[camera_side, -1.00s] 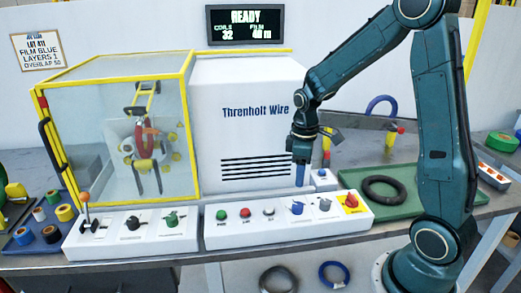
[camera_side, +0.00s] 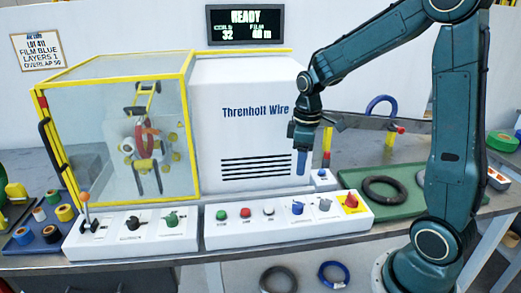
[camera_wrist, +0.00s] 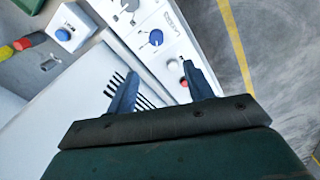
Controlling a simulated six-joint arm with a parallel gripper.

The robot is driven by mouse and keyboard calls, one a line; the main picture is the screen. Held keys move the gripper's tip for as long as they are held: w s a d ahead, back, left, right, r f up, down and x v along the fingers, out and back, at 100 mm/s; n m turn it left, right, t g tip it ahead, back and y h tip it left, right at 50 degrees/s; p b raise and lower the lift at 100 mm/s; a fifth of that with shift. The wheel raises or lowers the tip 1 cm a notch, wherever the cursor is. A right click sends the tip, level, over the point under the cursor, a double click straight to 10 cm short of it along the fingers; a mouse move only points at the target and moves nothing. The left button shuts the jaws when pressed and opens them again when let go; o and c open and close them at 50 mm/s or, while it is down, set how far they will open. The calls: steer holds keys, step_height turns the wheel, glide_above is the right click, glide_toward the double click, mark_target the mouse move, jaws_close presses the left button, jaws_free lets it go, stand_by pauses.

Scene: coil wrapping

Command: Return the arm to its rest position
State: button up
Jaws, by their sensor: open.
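My gripper (camera_side: 302,162) hangs above the table's right-hand control panel, in front of the right side of the white machine cabinet (camera_side: 240,118) marked Threnholt Wire. In the wrist view my gripper (camera_wrist: 160,85) shows two dark blue fingers spread apart with nothing between them. It is clear of the panel (camera_side: 215,237) and its knobs. The wrist view also shows the cabinet's black vent slots and a blue knob (camera_wrist: 156,37) beyond the fingers.
A green tray (camera_side: 400,207) with a black coil (camera_side: 385,189) lies right of the gripper. A small box with a blue button (camera_side: 322,174) stands close by. A glass-walled enclosure (camera_side: 90,150) with yellow edges stands at left. Film rolls (camera_side: 65,212) lie at far left.

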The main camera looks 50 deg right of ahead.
steer(key=s+a+r+m+t, duration=0.2)
steer(key=s+a+r, duration=0.3)
steer(key=s, duration=0.2)
steer(key=s+a+r+m+t, duration=0.2)
steer(key=s+a+r+t, duration=0.1)
steer(key=s+a+r, duration=0.3)
steer(key=shift+s, duration=1.3)
